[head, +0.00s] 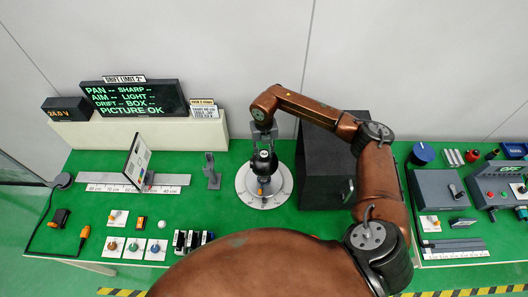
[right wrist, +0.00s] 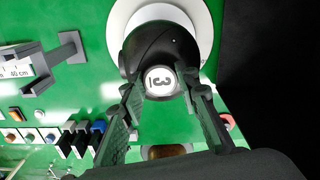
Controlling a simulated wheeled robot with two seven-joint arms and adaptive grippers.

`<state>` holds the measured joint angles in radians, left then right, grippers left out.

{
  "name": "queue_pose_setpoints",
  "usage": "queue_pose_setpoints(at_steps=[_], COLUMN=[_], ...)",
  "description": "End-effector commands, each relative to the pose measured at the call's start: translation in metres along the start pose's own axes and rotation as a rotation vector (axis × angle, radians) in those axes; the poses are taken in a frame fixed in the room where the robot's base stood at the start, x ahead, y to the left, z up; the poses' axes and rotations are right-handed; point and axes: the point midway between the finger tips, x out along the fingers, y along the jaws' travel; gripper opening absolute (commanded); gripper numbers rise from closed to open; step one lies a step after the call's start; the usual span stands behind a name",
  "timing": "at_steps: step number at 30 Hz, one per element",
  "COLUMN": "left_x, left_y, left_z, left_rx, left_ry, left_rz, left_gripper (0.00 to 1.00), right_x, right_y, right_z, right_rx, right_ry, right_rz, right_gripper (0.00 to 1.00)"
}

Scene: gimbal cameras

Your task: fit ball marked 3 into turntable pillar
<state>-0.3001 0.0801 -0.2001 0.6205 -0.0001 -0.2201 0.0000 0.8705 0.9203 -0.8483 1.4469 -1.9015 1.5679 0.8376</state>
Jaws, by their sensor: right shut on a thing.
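The black ball marked 3 (right wrist: 150,45) has a white round label, and its numeral faces the right wrist camera. My right gripper (head: 264,135) comes down from above and is shut on this ball, which also shows in the head view (head: 263,161). The ball is over the middle of the white round turntable (head: 246,190), whose rim shows behind it in the right wrist view (right wrist: 205,25). The turntable pillar is mostly hidden under the ball and gripper, so I cannot tell whether the ball touches it. My left gripper is not in view.
A black box (head: 325,165) stands close to the right of the turntable. A small grey stand (head: 211,172) and a tilted board (head: 137,162) on a ruler are to the left. Several small switches and coloured knobs lie at the front left. A screen (head: 132,97) stands at the back.

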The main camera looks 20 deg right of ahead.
Motion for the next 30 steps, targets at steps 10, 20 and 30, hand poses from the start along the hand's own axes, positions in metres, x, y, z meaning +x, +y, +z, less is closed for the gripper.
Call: queue_pose_setpoints(at_steps=[10,20,30], left_x=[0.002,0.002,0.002], left_y=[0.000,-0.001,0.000], left_z=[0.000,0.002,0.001], left_rx=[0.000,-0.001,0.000], left_ry=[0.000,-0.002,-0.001], left_rz=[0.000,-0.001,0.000], left_gripper=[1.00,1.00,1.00], right_x=[0.002,0.003,-0.045], right_y=[0.000,0.000,0.000], right_z=[0.000,0.000,0.002], right_rx=[0.000,0.000,0.000], right_ry=[0.000,0.001,-0.004], right_rz=[0.000,-0.001,-0.001], right_gripper=[0.45,0.49,0.49])
